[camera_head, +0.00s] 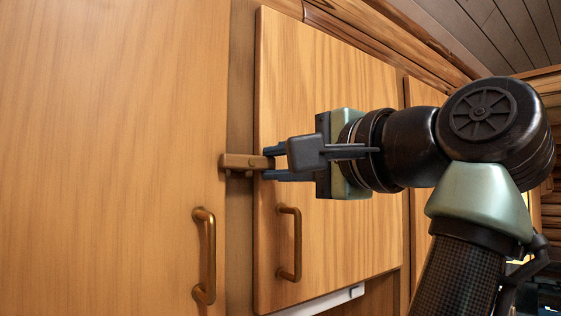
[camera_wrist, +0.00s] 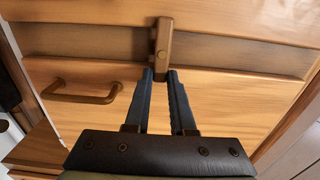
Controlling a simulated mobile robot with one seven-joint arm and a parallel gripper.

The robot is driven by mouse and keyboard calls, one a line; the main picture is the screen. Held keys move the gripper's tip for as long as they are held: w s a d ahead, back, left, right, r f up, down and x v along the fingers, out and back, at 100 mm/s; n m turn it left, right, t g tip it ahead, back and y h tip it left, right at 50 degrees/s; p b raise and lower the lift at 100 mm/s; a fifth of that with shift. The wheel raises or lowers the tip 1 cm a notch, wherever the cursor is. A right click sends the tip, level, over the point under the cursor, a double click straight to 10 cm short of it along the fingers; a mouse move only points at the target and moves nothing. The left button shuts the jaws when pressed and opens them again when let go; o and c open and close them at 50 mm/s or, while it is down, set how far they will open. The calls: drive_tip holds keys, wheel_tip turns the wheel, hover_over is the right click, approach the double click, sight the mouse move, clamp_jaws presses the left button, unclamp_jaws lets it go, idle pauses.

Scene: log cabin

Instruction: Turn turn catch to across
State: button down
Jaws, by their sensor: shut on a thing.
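The turn catch (camera_head: 240,162) is a small brown bar with a round pivot, mounted on the strip between two wooden cabinet doors. It lies level across the gap, its right end reaching over the edge of the right door (camera_head: 335,110). My gripper (camera_head: 272,163) comes from the right and is shut on that right end with its blue fingers. In the wrist view the catch (camera_wrist: 163,38) stands upright in the picture, its lower end between the fingertips (camera_wrist: 161,75). The part between the fingers is mostly hidden.
The left door (camera_head: 110,150) has a bronze handle (camera_head: 204,255). The right door has a similar handle (camera_head: 290,243) just below my gripper. A white panel (camera_head: 320,300) sits under the right door. Another door lies farther right, behind my arm.

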idle(0.4)
drive_tip(key=c, duration=0.8)
unclamp_jaws()
drive_tip(key=shift+o, duration=0.2)
drive_tip(key=b+v, duration=0.7)
drive_tip(key=v, duration=0.6)
